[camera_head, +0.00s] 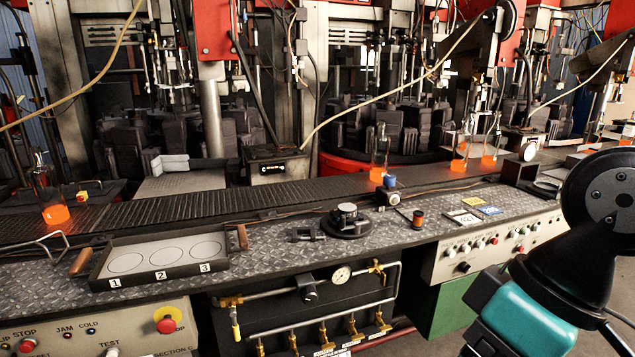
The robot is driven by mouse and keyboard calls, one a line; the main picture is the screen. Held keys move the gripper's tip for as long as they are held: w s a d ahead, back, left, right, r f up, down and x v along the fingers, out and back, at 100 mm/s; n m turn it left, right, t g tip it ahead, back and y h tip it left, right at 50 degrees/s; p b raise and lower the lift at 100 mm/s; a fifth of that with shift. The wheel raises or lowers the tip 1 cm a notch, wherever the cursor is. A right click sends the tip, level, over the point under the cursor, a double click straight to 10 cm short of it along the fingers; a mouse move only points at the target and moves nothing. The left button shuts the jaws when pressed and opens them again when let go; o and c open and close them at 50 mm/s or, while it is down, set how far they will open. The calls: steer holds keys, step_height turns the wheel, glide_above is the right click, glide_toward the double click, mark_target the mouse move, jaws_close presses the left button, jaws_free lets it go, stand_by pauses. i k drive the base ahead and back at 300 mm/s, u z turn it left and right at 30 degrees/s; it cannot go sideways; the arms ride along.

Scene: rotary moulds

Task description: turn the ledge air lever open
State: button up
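I cannot tell for certain which part is the ledge air lever. Under the ledge (190,266), air pipes run across a dark panel, with a pressure gauge (341,275) and brass valves. A yellow-handled lever (235,326) hangs down at the left end of the pipes. A brass valve (377,270) sits at the upper right end. On the ledge, a small fitting with a blue cap (389,183) stands near the conveyor. My arm fills the right side, black and teal; my gripper's fingertips are not in view.
A tray with three numbered ovals (120,276) and a dark round fixture (347,222) occupy the ledge. A conveyor (180,207) behind carries glowing bottles (379,155). A red stop button (166,324) is at lower left. A button panel (490,245) fronts the right.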

mark_target(235, 327)
steer(key=k, duration=0.6)
steer(key=u, duration=0.95)
steer(key=i, duration=1.35)
steer(key=z, duration=0.45)
steer(key=k, duration=0.55)
steer(key=z, duration=0.1)
